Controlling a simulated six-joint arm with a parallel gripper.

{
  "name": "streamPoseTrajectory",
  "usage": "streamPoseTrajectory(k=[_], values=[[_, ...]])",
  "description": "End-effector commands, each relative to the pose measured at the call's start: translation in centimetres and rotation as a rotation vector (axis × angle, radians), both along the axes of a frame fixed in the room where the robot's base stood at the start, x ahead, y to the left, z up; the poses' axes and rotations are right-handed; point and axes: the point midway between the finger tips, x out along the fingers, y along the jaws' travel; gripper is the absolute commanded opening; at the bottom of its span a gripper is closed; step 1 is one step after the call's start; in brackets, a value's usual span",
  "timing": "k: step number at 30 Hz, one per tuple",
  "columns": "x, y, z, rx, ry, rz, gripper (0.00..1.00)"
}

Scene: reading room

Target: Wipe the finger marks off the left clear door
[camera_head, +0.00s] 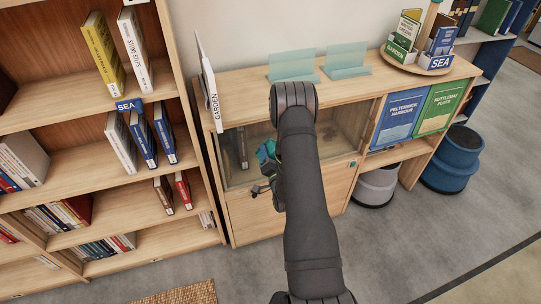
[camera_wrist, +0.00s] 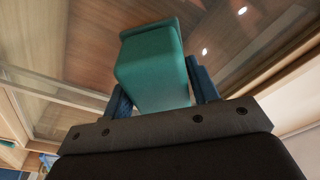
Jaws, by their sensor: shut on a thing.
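My gripper (camera_wrist: 160,92) is shut on a teal block-shaped wiper (camera_wrist: 150,68), held between its two blue fingers. In the head view the wiper (camera_head: 264,151) shows in front of the low cabinet's left clear door (camera_head: 232,166), near its right side. My arm covers the right part of that door. In the wrist view the wiper's far end is close to a clear pane (camera_wrist: 85,55) with brown wood behind it. I cannot tell whether it touches. I cannot make out finger marks on the visible part of the left door.
A white GARDEN board (camera_head: 212,100) stands at the cabinet top's left end, beside a tall bookshelf (camera_head: 203,190). Teal stands (camera_head: 292,64) and a round tray (camera_head: 421,68) are on the top. Stools (camera_head: 449,160) stand at right. The floor in front is open.

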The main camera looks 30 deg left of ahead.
Motion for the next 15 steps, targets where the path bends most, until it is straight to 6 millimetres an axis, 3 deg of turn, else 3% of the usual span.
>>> streamPoseTrajectory(k=[15], values=[[0.96,-0.34,0.03,0.001,-0.001,-0.003,0.36]])
